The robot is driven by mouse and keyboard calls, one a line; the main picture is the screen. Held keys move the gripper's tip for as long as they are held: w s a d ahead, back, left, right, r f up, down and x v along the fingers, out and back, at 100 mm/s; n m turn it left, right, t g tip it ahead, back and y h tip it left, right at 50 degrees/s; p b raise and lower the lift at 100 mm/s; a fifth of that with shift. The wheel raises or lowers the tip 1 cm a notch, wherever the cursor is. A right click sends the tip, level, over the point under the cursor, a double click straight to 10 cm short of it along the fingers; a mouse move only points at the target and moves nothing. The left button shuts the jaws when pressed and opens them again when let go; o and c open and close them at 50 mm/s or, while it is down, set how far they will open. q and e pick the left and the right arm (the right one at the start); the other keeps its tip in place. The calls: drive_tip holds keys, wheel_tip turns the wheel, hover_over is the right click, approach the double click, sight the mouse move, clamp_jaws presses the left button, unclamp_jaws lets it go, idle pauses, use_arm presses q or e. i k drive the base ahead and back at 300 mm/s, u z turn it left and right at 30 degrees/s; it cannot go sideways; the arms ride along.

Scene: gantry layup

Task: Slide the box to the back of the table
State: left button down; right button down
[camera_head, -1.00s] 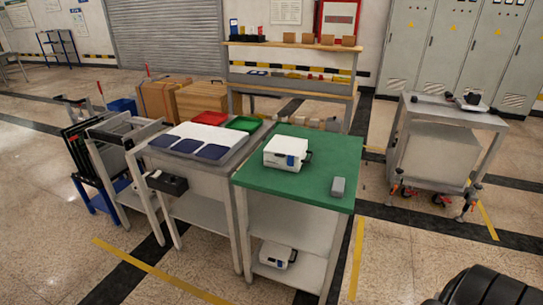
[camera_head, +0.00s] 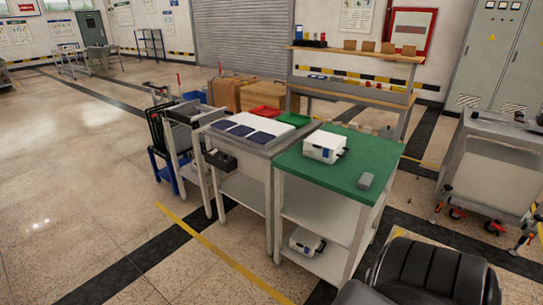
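A white box (camera_head: 325,147) with a dark handle or latch on its right side sits on the green tabletop (camera_head: 310,171). It is around the middle of the top, with some bare green surface behind it and to its right. Neither of my grippers shows in this view.
A similar white box (camera_head: 305,242) sits on the table's lower shelf. A table with red, green and dark blue pieces (camera_head: 266,113) adjoins on the left. A shelved workbench (camera_head: 345,91) stands behind. A grey cart (camera_head: 488,160) stands right. Open floor lies left.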

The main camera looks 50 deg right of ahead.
sight(317, 154)
drive_tip(key=u, duration=0.05)
drive_tip(key=i, duration=2.5)
drive_tip(key=z, duration=1.4)
drive_tip(key=i, duration=1.05)
drive_tip(key=z, duration=1.05)
